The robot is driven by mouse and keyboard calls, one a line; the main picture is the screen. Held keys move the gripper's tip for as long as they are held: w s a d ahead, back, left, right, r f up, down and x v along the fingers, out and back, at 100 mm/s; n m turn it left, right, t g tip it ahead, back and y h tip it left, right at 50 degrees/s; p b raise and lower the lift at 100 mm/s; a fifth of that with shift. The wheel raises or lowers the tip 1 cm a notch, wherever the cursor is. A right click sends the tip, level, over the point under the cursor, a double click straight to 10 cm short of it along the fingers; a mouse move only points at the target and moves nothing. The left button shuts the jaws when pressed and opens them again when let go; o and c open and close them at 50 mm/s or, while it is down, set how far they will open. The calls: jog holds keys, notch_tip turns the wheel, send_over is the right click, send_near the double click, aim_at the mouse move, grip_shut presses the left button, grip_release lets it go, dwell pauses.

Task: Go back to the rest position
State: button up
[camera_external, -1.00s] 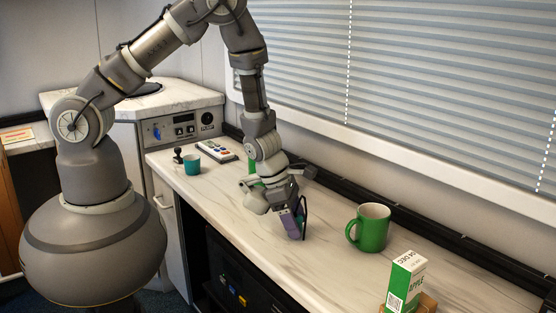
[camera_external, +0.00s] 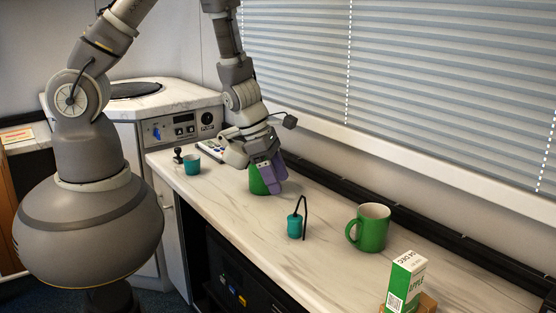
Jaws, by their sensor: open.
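My gripper (camera_external: 275,185) is open and empty, with purple fingers, above the left-middle of the counter. A green object (camera_external: 258,181) stands behind its fingers and is partly hidden by them. A teal cylinder with a thin dark looped handle (camera_external: 295,226) stands upright on the counter, apart from my gripper, to its lower right. A green mug (camera_external: 371,229) stands farther right.
The marble-look counter (camera_external: 240,230) is clear at the front. A green and white carton (camera_external: 405,281) stands at the right front. A teal cup (camera_external: 192,164), a small black knobbed item (camera_external: 178,155) and a keypad-like device (camera_external: 211,149) are at the left. Window blinds (camera_external: 420,80) rise behind.

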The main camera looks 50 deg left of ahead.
aim_at(296, 217)
jog(key=shift+f, duration=0.1)
jog(key=b+x, duration=0.5)
jog(key=x, duration=0.7)
jog(key=shift+f, duration=0.15)
notch_tip(296, 217, up, 4)
jog(key=shift+f+p, duration=0.15)
jog(key=shift+p, duration=0.95)
jog(key=shift+s+a, duration=0.1)
jog(key=shift+s, duration=0.1)
jog(key=shift+s+a, duration=0.1)
jog(key=shift+s, duration=0.15)
